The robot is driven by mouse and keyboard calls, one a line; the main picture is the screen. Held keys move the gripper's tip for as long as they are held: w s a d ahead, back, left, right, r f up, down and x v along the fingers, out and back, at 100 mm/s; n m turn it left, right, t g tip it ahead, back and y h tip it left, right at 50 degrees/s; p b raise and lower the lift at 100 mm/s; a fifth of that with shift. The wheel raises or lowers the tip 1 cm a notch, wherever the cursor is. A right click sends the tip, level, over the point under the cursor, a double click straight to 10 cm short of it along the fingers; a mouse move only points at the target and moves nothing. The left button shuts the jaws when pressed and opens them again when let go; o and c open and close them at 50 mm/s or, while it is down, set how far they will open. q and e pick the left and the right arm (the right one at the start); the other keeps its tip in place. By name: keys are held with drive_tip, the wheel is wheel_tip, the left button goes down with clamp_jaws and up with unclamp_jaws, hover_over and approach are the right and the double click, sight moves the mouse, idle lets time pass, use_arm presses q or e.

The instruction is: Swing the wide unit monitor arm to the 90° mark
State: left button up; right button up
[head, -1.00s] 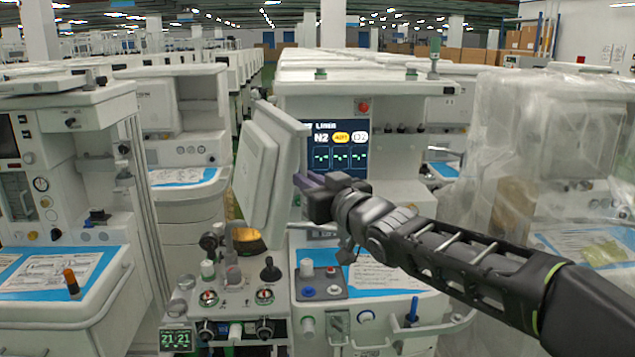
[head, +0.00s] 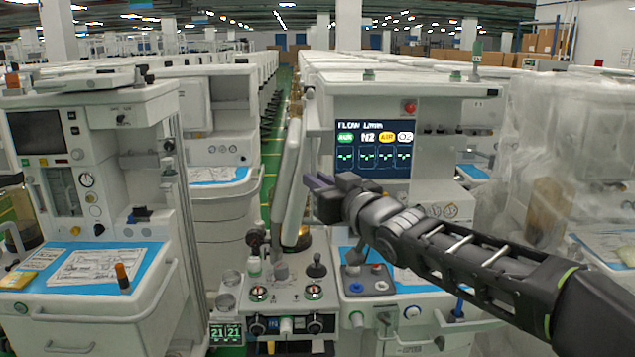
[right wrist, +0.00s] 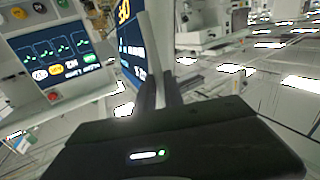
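The wide unit's monitor (head: 290,180) is a pale upright panel, seen nearly edge-on in the head view, left of the unit's built-in flow display (head: 373,146). In the right wrist view part of its lit screen (right wrist: 129,40) shows, steeply foreshortened. My right gripper (head: 312,182) is at the monitor's near right edge. In the right wrist view its two dark fingers (right wrist: 160,92) lie close together with the panel's grey edge between them. The monitor's arm is mostly hidden behind the panel and control block. I cannot make out any 90° mark. My left gripper is not in view.
Below the monitor is a control block (head: 283,290) with knobs and gauges. Another cart (head: 95,270) stands left, with an orange-topped item on its blue mat. A plastic-wrapped unit (head: 570,150) stands right. Rows of carts stand behind, with a green aisle (head: 272,140).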

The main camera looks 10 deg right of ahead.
drive_tip(key=o, duration=0.4)
drive_tip(key=v, duration=0.8)
drive_tip(key=shift+w, duration=0.1)
